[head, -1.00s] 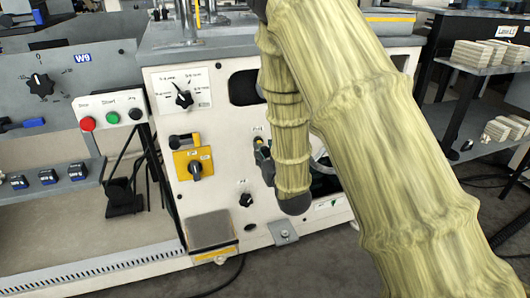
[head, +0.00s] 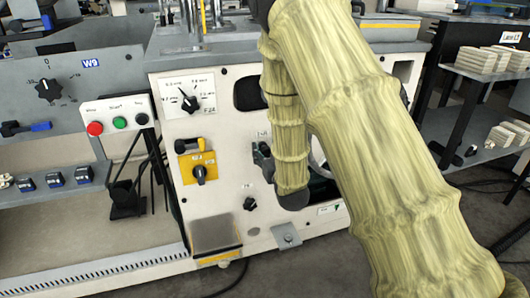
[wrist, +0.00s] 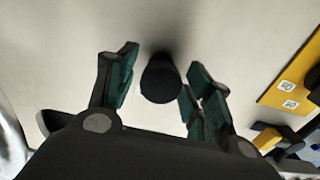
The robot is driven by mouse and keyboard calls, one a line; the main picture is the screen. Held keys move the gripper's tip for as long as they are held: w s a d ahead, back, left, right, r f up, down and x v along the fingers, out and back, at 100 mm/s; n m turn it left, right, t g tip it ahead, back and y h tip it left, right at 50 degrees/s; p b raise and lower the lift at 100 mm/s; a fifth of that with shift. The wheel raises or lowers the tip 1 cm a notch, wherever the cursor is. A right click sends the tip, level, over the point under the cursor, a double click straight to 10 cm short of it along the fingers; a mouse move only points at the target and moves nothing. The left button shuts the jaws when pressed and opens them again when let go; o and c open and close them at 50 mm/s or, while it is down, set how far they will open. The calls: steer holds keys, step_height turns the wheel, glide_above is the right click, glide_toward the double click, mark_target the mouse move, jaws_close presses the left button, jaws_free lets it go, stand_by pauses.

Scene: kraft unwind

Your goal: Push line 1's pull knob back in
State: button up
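A round black knob (wrist: 160,80) stands out from the pale machine panel (wrist: 60,40) in the wrist view. My gripper (wrist: 160,88) is open, with its green-padded fingers on either side of the knob. A gap shows on the knob's left; on its right the finger is close, and I cannot tell whether it touches. In the head view my gripper (head: 264,158) is at the panel, mostly behind my sleeved arm. The knob cannot be made out there. No line number can be read by the knob.
A yellow plate with a black rotary switch (head: 199,173) is left of my gripper; the yellow plate (wrist: 295,80) also shows in the wrist view. A dial (head: 189,102) is above it, a small black knob (head: 250,203) below. A button box (head: 119,122) stands further left.

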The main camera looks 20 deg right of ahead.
steer(key=shift+s, duration=0.2)
steer(key=s, duration=1.1)
steer(key=shift+s+a, duration=0.25)
steer(key=shift+s, duration=0.1)
steer(key=s+a+f+g, duration=0.1)
steer(key=s+f+g, duration=0.5)
steer(key=f, duration=0.8)
steer(key=s+a+f+g, duration=0.1)
steer(key=s+f+g, duration=0.2)
steer(key=s+f, duration=0.75)
steer(key=s+a+f+g+y, duration=0.1)
steer(key=s+a+f+g, duration=0.1)
steer(key=s+f+g, duration=0.55)
steer(key=s+a+f+g, duration=0.2)
steer(key=s+f, duration=0.7)
steer(key=s, duration=0.5)
step_height(320, 180, up, 34)
steer(key=p, duration=3.4)
steer(key=shift+w, duration=0.35)
